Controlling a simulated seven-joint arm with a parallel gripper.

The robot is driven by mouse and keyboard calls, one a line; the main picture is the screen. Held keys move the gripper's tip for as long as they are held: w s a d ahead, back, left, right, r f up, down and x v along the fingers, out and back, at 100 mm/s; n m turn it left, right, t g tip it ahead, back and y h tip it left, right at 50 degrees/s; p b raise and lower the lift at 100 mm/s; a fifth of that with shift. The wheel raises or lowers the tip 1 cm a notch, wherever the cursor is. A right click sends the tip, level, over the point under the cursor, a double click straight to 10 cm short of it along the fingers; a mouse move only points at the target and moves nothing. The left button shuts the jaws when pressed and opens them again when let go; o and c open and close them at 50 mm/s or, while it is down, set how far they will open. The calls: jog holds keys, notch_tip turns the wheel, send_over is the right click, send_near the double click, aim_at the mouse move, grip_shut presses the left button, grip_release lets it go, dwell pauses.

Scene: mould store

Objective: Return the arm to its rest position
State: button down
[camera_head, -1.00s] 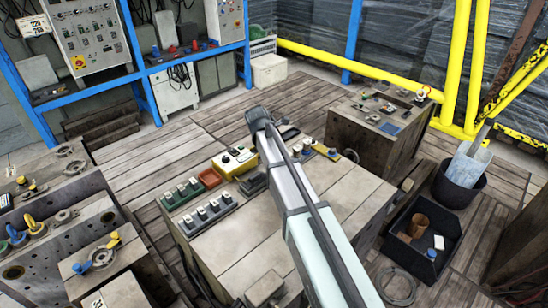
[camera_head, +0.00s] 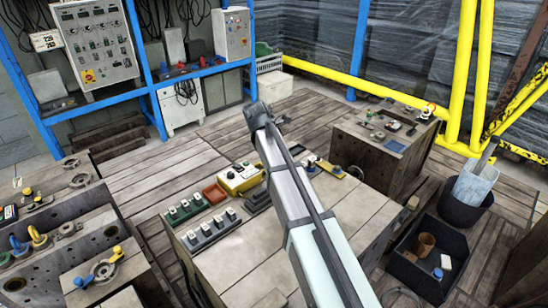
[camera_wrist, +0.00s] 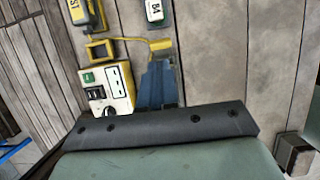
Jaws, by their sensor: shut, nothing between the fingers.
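My arm reaches up from the bottom of the head view over the grey worktable (camera_head: 245,265). Its dark end, with my gripper (camera_head: 257,117), shows against the plank floor beyond the table's far edge. My gripper is shut and holds nothing; its fingertips are hard to make out. In the wrist view, a dark bolted bar and a pale green part of my arm fill the bottom. Above them are a white socket box (camera_wrist: 116,90) and a dark blue piece (camera_wrist: 157,86), on or over planks.
A wooden crate (camera_head: 375,165) and a black bin (camera_head: 430,277) stand right. Heavy mould blocks (camera_head: 85,235) stand left. Yellow rails (camera_head: 345,75) bound the back.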

jog(key=shift+d, duration=0.1)
